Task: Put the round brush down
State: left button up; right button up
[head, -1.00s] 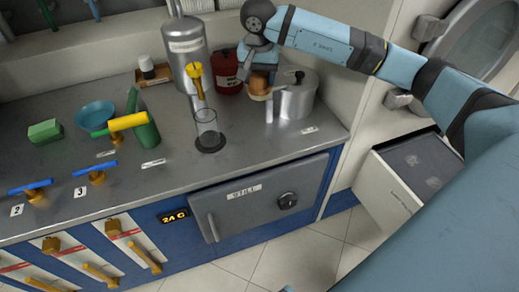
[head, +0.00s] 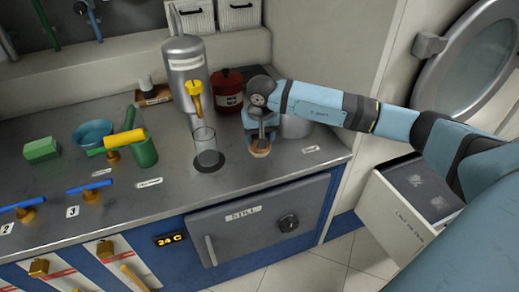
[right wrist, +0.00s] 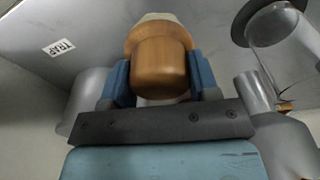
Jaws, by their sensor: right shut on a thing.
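The round brush (head: 260,149) has a brown wooden body and a pale lower edge. My right gripper (head: 261,136) is shut on it, just in front of the metal pot (head: 296,126) on the steel counter (head: 225,180). The brush looks upright and is on or very close to the counter; I cannot tell whether it touches. In the right wrist view the brush (right wrist: 160,65) sits between the two blue fingers of the right gripper (right wrist: 160,78). My left gripper is not in view.
A glass cylinder (head: 206,147) stands left of the brush, with a yellow-tapped steel tank (head: 186,70) and a red canister (head: 227,92) behind. A TRAP label (right wrist: 58,48) lies nearby. The counter's front edge is close, and an open drawer (head: 405,210) is to the right.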

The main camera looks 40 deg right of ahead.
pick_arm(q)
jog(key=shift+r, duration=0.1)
pick_arm(e)
jog(key=shift+f, duration=2.45)
jog(key=shift+f, duration=0.1)
jog(key=shift+f+b, duration=0.15)
jog(key=shift+b, duration=0.25)
jog(key=o, duration=1.1)
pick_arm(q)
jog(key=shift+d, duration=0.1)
